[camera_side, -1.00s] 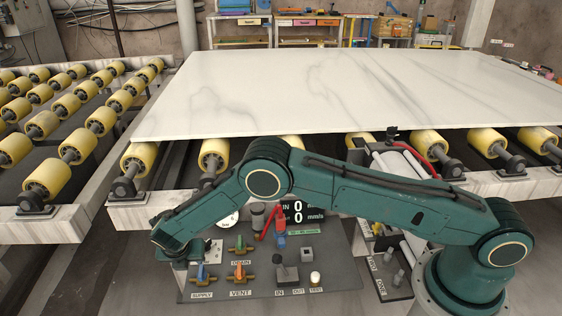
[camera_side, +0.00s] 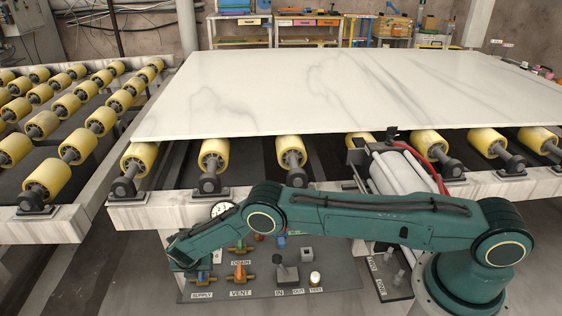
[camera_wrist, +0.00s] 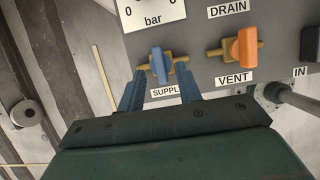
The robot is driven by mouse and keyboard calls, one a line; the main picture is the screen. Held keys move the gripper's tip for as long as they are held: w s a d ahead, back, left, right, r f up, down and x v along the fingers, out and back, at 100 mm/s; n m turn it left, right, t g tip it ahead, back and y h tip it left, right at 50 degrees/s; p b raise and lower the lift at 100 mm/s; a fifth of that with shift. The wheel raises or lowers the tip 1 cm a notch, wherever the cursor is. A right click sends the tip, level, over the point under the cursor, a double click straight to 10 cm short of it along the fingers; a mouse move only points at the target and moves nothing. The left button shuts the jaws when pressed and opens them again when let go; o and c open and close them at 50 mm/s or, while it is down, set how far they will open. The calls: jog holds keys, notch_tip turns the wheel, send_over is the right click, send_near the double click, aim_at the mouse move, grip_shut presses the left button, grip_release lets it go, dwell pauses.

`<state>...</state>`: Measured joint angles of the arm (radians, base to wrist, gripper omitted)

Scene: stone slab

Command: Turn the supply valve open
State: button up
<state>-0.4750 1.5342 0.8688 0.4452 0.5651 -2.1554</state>
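The supply valve has a blue handle (camera_wrist: 158,66) on a brass body, above the SUPPLY label in the wrist view. The handle stands across the brass body. In the side view the supply valve (camera_side: 201,279) is at the panel's left front, partly covered by my arm. My gripper (camera_wrist: 159,76) is open, with one blue finger on each side of the handle in the wrist view. Small gaps show between fingers and handle; I cannot tell how deep the fingers reach.
The vent valve (camera_wrist: 243,48) with an orange handle sits just right of the supply valve. A bar gauge (camera_wrist: 152,12) is above it. The drain valve (camera_side: 237,249), a lever (camera_side: 286,272) and a button (camera_side: 315,279) share the panel. A marble slab (camera_side: 350,90) lies on rollers behind.

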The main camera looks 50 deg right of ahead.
jog(key=shift+x, duration=1.25)
jog(key=shift+c, duration=0.4)
grip_shut()
